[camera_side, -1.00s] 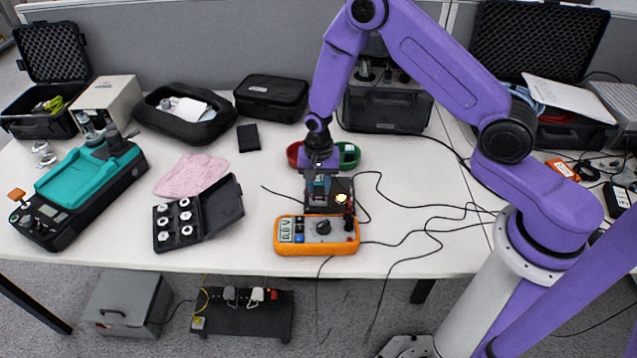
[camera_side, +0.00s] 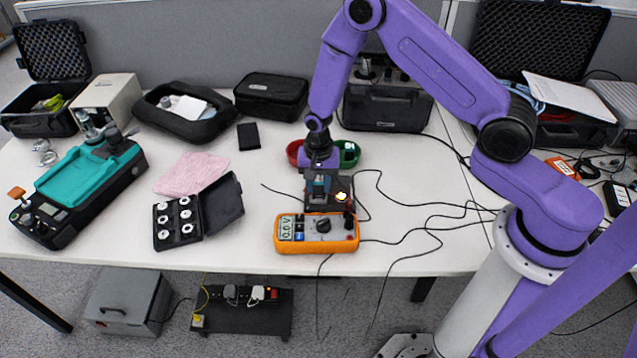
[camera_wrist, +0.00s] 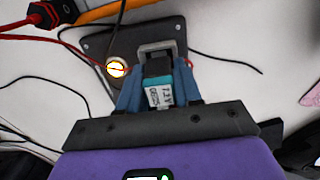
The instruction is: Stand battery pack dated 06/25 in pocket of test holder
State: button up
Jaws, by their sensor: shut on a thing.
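My gripper (camera_wrist: 158,95) is shut on a small battery pack (camera_wrist: 160,94) with a teal and dark body and a white label. The label's print is too small to read a date with certainty. In the side view my gripper (camera_side: 318,186) points down over the dark test holder (camera_side: 340,200), just behind the orange meter. In the wrist view the test holder (camera_wrist: 97,46) is a dark plate with a grey raised frame (camera_wrist: 160,47) at the pack's far end. I cannot tell how deep the pack sits in the pocket. A lit yellowish lamp (camera_wrist: 116,68) is beside the frame.
An orange multimeter (camera_side: 316,234) stands directly in front of the holder, with leads (camera_side: 420,232) running right. Red and green bowls (camera_side: 349,154) are behind. A black case of white discs (camera_side: 178,222) lies left.

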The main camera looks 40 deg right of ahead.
jog(key=shift+f, duration=0.3)
jog(key=o, duration=1.6)
jog(key=shift+c, duration=0.2)
jog(key=shift+r, duration=3.95)
